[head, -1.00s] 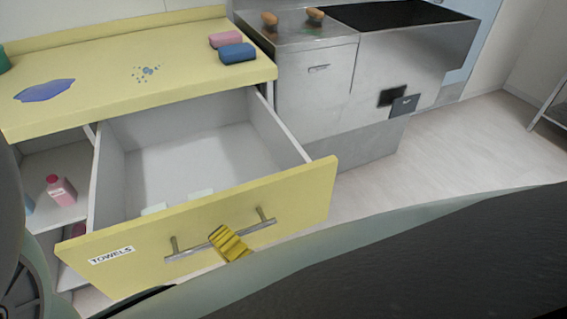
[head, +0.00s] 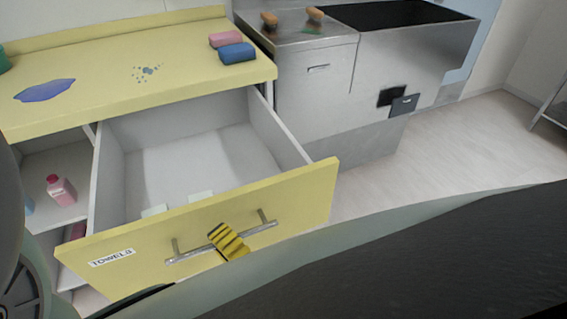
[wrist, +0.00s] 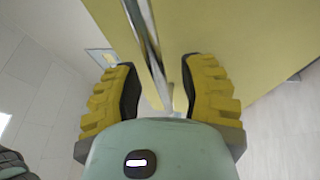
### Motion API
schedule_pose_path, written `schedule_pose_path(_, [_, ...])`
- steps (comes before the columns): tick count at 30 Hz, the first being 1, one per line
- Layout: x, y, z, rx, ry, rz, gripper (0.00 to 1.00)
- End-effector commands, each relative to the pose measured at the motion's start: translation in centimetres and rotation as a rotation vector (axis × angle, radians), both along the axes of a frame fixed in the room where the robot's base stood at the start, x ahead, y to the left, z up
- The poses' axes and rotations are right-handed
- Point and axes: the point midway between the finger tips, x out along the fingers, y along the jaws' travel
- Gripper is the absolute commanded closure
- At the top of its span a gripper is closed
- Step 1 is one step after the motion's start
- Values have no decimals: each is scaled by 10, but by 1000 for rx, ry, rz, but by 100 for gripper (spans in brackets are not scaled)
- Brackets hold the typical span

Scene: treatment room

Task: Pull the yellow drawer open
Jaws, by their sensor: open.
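The yellow drawer (head: 300,196) labelled TOWELS stands pulled far out from under the yellow counter. Its metal bar handle (head: 189,257) runs across the front. My gripper (head: 226,236) with yellow ribbed fingers is at the middle of the handle. In the wrist view, my gripper (wrist: 158,90) is open, one finger on each side of the handle bar (wrist: 147,50), with gaps on both sides. The drawer front (wrist: 215,30) shows just beyond it. Two small pale items (head: 200,196) lie inside the drawer near its front.
The counter (head: 105,95) holds a pink block (head: 225,40), a blue block (head: 237,53) and a blue puddle (head: 45,90). A pink bottle (head: 62,190) stands on the open shelf to the left. A steel unit (head: 315,95) is to the right, with clear floor (head: 455,145) beyond.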

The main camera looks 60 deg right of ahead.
Motion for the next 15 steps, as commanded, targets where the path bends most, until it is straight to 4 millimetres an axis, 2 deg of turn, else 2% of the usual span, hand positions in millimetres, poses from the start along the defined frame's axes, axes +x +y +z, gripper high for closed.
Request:
schedule_pose_path(5, [-5, 0, -2, 1, 3, -1, 59])
schedule_pose_path(15, [-40, 5, -9, 1, 5, -1, 59])
